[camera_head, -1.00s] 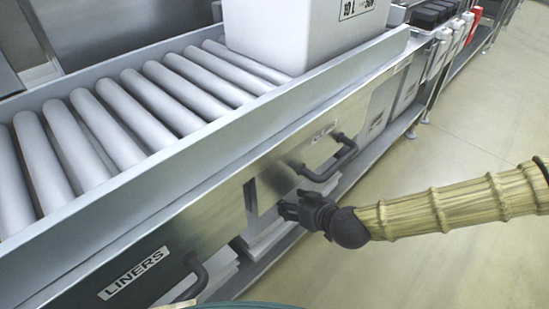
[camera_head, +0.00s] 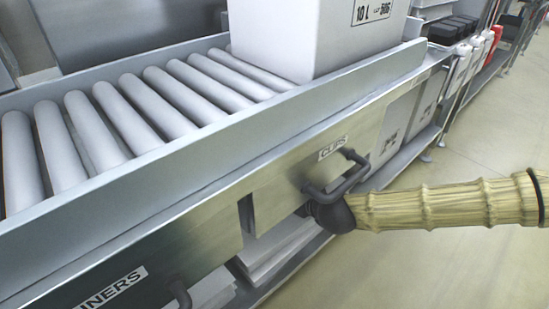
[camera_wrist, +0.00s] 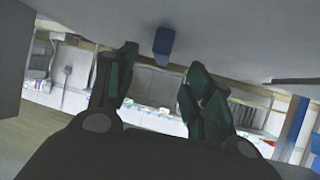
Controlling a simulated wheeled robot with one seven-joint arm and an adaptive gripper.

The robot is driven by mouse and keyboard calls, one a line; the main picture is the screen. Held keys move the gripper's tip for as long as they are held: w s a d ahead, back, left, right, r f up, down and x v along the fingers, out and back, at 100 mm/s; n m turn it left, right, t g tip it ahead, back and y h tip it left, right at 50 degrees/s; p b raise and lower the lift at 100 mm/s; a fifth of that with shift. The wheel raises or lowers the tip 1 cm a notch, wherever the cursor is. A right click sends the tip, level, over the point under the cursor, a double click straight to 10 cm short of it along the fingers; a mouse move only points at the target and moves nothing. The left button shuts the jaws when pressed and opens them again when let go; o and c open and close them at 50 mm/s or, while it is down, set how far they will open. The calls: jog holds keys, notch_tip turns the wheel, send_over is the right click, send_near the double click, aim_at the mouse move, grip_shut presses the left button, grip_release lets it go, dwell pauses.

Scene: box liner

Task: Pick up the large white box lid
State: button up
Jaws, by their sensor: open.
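White flat sheets or lids (camera_head: 285,250) lie stacked on the low shelf under the drawers in the head view. I cannot tell which one is the large box lid. My gripper is at the front of the bench, by the drawer handle; its fingers are hidden behind the handle and drawer front in the head view. In the wrist view my gripper (camera_wrist: 160,75) is open, with two dark fingers spread and nothing between them. No lid shows clearly in the wrist view.
A white box (camera_head: 315,38) marked 10 L stands on the roller conveyor (camera_head: 150,108). The CLIPS drawer handle (camera_head: 340,176) sticks out just above my gripper. The LINERS drawer handle (camera_head: 180,292) is lower left. Open floor (camera_head: 470,265) lies to the right.

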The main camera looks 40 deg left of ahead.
jog(key=shift+w+a+f+b, duration=0.15)
jog(key=shift+a+f+b, duration=0.5)
jog(key=shift+f, duration=0.2)
jog(key=shift+b+x, duration=0.6)
jog(key=shift+x, duration=0.15)
jog(key=shift+w+a, duration=0.1)
jog(key=shift+a, duration=0.3)
grip_shut()
